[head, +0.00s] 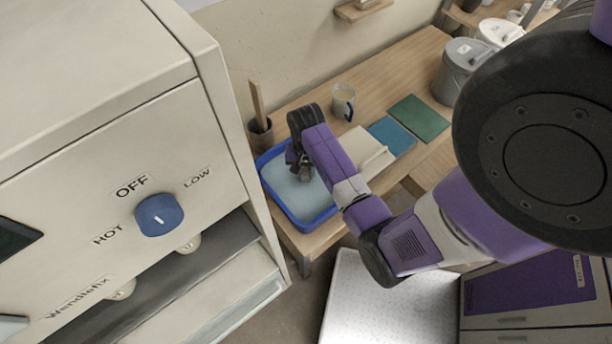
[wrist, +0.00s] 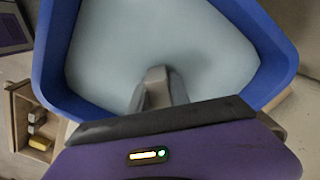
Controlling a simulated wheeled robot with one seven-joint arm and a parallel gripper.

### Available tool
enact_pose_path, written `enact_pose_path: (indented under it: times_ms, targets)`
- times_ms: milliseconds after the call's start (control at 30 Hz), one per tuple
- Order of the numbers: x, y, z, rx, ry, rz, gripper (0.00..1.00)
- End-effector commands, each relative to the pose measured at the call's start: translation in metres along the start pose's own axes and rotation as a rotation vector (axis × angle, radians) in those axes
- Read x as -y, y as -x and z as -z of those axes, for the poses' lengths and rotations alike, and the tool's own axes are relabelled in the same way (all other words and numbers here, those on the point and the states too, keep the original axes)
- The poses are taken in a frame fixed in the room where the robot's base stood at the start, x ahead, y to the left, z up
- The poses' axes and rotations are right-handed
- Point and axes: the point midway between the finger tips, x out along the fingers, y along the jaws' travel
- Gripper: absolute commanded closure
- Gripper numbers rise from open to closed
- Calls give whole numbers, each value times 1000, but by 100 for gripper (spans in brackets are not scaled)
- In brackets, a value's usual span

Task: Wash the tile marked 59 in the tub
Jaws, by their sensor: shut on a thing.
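The blue tub (head: 322,220) stands on the near left end of the wooden table, filled with pale grey-blue liquid. It also fills most of the wrist view (wrist: 55,62). My gripper (head: 304,175) is over the tub with its fingers down at the liquid. In the wrist view my gripper (wrist: 158,85) is shut, with its fingertips at or in the liquid. I cannot make out a tile marked 59 in either view.
A dark pot (head: 260,133) with a wooden stick stands behind the tub. A mug (head: 343,100), a blue tile (head: 391,135), a green tile (head: 419,117) and a grey lidded bucket (head: 462,68) are farther along the table. A large cabinet with a blue knob (head: 159,214) is close at left.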

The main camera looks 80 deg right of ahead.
Motion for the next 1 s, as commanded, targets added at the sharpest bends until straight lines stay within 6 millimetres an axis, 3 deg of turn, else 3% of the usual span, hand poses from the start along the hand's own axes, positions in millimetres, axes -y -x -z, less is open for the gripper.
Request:
enact_pose_path:
  times_ms: [467, 1000]
  targets:
    - [0, 41, 0, -1, -1, 1, 100]
    - [0, 43, 0, 0, 0, 0, 100]
